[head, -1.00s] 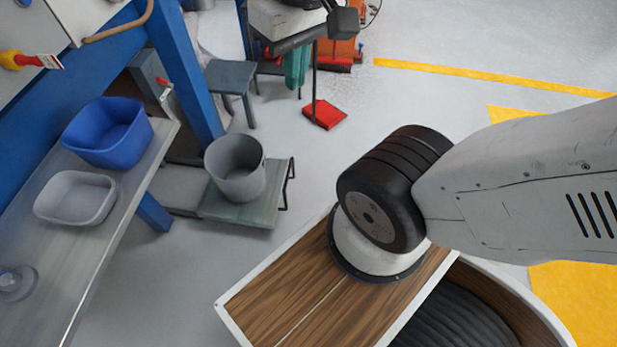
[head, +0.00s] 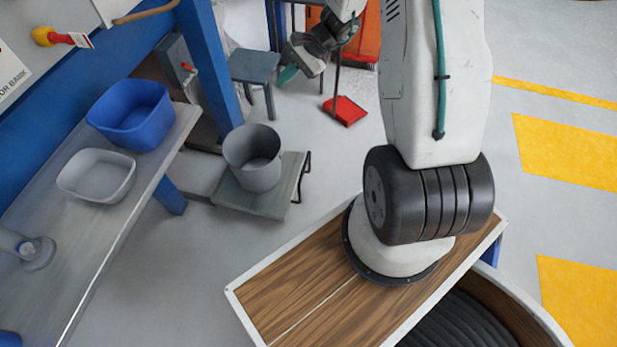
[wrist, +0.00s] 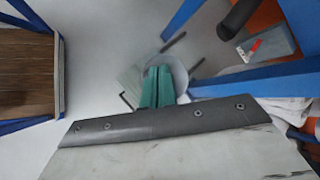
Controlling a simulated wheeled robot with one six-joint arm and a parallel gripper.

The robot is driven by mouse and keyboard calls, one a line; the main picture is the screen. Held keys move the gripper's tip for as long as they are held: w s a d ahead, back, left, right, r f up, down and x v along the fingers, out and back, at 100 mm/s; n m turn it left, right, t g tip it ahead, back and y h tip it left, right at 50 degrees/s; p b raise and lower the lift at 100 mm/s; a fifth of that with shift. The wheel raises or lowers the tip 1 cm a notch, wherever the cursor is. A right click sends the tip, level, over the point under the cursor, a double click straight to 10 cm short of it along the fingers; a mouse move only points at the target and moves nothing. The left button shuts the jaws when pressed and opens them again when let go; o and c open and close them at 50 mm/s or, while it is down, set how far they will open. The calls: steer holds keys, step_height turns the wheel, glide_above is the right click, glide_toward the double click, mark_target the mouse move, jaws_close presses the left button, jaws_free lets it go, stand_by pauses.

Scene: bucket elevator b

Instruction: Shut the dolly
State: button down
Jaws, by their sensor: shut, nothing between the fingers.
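The dolly (head: 262,205) is a low grey-green platform with a dark bar handle (head: 304,180) at its right end. It sticks out from beneath the blue frame, and its left end is hidden there. A grey bucket (head: 253,160) stands upright on it. My gripper (head: 284,76) is beyond and above the dolly in the head view, apart from it, with teal fingers shut and empty. In the wrist view the gripper's fingers (wrist: 156,86) overlap the grey bucket (wrist: 178,68) and partly hide the dolly (wrist: 130,78).
A bench (head: 100,225) with a blue bin (head: 130,116) and a grey tub (head: 97,175) stands at left. A blue post (head: 212,75) rises beside the dolly. A small stool (head: 254,69) and red dustpan (head: 345,110) are behind.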

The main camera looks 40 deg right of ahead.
steer(key=s+d+f+m+t+h, duration=0.1)
steer(key=d+f+m, duration=0.3)
steer(key=f, duration=0.7)
steer(key=s+d+f+m+t, duration=0.1)
steer(key=d+f+m, duration=0.3)
steer(key=f, duration=0.7)
steer(key=s+d+f+m+h, duration=0.1)
steer(key=s+f+m, duration=0.1)
steer(key=s+f, duration=0.35)
steer(key=s+d+f+m, duration=0.1)
steer(key=s+f+m, duration=0.1)
steer(key=f, duration=0.6)
steer(key=s+d+f+m+h, duration=0.1)
steer(key=s+f+m, duration=0.15)
steer(key=f, duration=0.35)
steer(key=w+a+r+x, duration=0.1)
steer(key=x, duration=1.2)
steer(key=shift+w+n+t, duration=0.15)
steer(key=shift+n+t, duration=0.15)
steer(key=shift+n, duration=0.05)
steer(key=shift+w, duration=0.1)
